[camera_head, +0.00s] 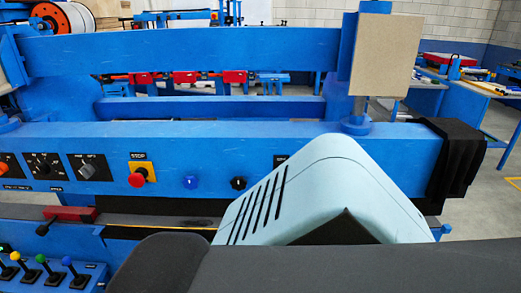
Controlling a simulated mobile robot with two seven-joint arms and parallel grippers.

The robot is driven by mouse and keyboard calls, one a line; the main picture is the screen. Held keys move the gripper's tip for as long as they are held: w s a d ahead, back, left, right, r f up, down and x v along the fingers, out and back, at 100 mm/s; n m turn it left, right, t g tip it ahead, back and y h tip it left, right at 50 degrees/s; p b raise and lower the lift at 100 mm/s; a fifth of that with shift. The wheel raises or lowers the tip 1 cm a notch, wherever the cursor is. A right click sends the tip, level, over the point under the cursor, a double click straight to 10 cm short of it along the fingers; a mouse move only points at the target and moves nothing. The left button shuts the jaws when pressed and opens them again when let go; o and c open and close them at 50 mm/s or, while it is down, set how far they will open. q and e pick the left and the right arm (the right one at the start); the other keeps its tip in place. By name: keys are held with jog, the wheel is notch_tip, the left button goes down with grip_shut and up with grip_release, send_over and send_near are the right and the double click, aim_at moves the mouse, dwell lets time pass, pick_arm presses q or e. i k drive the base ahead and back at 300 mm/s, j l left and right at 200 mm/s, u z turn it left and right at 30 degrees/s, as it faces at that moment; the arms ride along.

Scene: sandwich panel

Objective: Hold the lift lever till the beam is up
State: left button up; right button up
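The upper blue beam (180,52) runs level across the machine, with an open gap below it through which the back of the room shows. Several small levers with coloured knobs stand on a blue box at the lower left. They include a yellow-knobbed lever (15,256), a green-knobbed lever (40,258) and a blue-knobbed lever (67,261). I cannot tell which one is the lift lever. Neither of my grippers is in view. A light blue vented housing and dark rounded parts, which look like my own body, hide the lower middle and right.
The front blue rail (220,150) carries dials, a red stop button (138,177), a blue button (191,182) and a black button (238,183). A beige plate (385,55) stands at the beam's right end. A black cloth-like cover (455,160) hangs on the rail's right end.

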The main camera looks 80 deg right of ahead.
aim_at(40, 258)
jog(key=z, duration=2.35)
jog(key=u, duration=1.5)
jog(key=i+j+z, duration=0.15)
jog(key=i, duration=0.3)
jog(key=i+j+z, duration=0.1)
jog(key=i, duration=0.3)
jog(key=i+j+z, duration=0.15)
jog(key=i, duration=0.3)
jog(key=i+j+z, duration=0.15)
jog(key=i, duration=0.25)
jog(key=j, duration=0.1)
